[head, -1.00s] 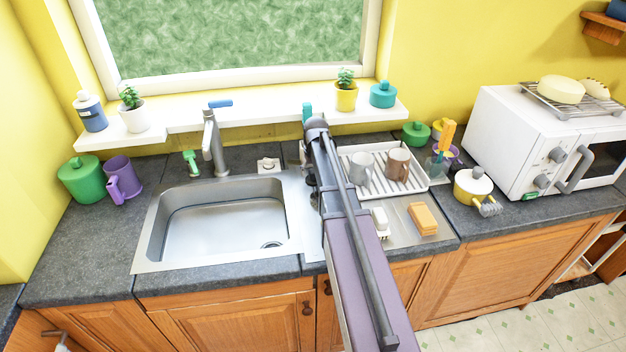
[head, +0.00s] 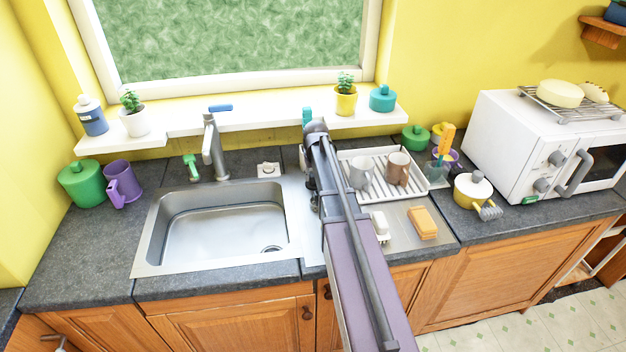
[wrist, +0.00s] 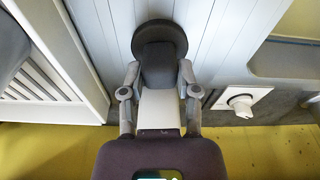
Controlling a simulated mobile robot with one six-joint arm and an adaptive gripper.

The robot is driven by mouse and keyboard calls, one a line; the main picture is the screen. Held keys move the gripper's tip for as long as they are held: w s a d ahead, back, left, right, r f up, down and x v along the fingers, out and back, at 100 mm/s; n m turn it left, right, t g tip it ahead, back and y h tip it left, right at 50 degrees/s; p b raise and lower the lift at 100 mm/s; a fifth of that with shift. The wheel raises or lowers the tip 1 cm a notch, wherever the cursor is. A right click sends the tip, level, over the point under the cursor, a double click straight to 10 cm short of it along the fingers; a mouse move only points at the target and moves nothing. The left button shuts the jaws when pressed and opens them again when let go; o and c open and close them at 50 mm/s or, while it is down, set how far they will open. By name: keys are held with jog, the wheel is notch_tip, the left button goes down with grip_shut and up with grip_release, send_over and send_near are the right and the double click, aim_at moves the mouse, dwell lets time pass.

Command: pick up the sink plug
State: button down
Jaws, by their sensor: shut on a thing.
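My gripper (wrist: 160,95) points down over the grooved metal drainer beside the sink, with its fingers closed. A dark round piece, which looks like the sink plug (wrist: 160,30), shows at the fingertips in the wrist view. The gripper is shut on it. Whether the plug touches the drainer or hangs just above it I cannot tell. In the head view my gripper (head: 314,190) is mostly behind my arm, just right of the basin, and the plug is hidden there. The steel sink (head: 143,245) has an open drain at its lower right.
The dish rack (head: 345,158) with two mugs stands close to the right of my gripper. A white brush (head: 380,227) and orange sponge (head: 423,222) lie in front of it. The tap (head: 209,150) stands behind the basin, and a small white knobbed piece (head: 268,169) sits back right.

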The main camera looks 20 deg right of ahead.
jog(key=shift+r, duration=0.1)
notch_tip(320, 180, up, 10)
jog(key=p, duration=1)
dwell(0.7)
jog(key=shift+f+b, duration=1.15)
jog(key=shift+f, duration=0.15)
